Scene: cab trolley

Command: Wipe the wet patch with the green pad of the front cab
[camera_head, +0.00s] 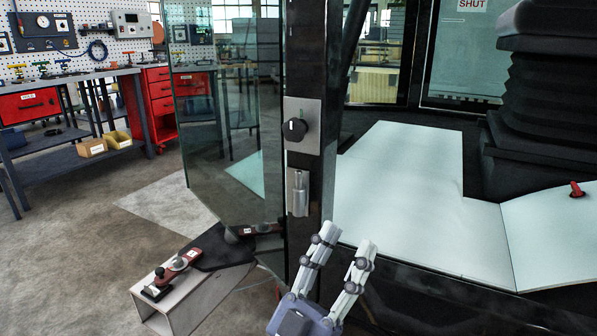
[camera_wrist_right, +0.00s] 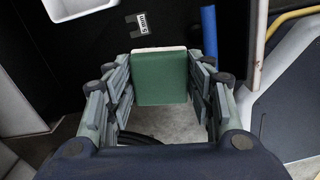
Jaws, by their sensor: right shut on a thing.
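The green pad (camera_wrist_right: 161,80), with a pale top edge, is between the fingers of my right gripper (camera_wrist_right: 163,92) in the right wrist view. That gripper is shut on it. My left gripper (camera_head: 347,241) shows at the bottom of the head view, its two fingers apart and nothing between them. It is in front of the cab's dark sill, beside the door post. The cab (camera_head: 313,190) has a dark frame and a glass door. I cannot make out a distinct wet patch in either view. The right gripper and the pad do not show in the head view.
Pale flat panels (camera_head: 395,195) lie inside the cab, with a black ribbed bellows (camera_head: 548,95) and a small red knob (camera_head: 576,189) at right. A grey beam with red-handled clamps (camera_head: 178,268) stands at lower left. A workbench (camera_head: 70,90) stands behind; open floor lies between.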

